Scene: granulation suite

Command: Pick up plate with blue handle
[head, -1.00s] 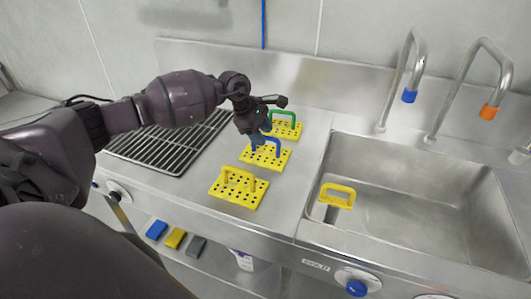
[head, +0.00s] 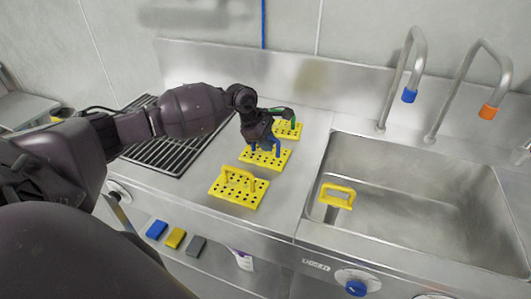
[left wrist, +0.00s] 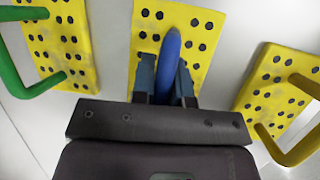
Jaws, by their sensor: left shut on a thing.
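The yellow perforated plate with the blue handle (head: 277,160) lies on the steel counter, in the middle of a row of plates. My left gripper (head: 265,147) is at its blue handle from above and hides part of it. In the left wrist view the two fingers (left wrist: 167,80) are shut on the blue handle (left wrist: 172,45), one on each side. The yellow plate (left wrist: 205,30) shows beneath them and appears to rest on the counter. My right gripper is out of view.
A plate with a yellow handle (head: 238,190) lies nearer, and one with a green handle (head: 291,130) behind. A black rack (head: 165,150) is at left. The sink (head: 430,215) at right holds a yellow-handled item (head: 337,196). Two taps (head: 418,60) stand behind it.

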